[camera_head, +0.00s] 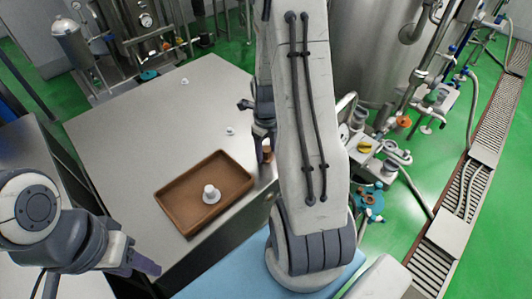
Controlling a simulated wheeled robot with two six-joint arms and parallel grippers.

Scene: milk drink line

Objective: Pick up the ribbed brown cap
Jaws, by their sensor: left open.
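A small brown piece, probably the ribbed brown cap (267,153), shows at the right edge of the steel table, partly hidden by my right arm. Its ribs are too small to make out. My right gripper (262,133) is just above and beside it, mostly behind the arm; I cannot tell whether its fingers touch the piece. My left gripper (146,265) is open at the lower left, in front of the table's near edge and well apart from the brown piece.
A brown tray (175,212) on the steel table (130,130) holds a white stepped part (210,195). Two small white parts (230,131) (184,81) stand farther back. Much of the table's left side is clear. Tanks and piping stand behind and to the right.

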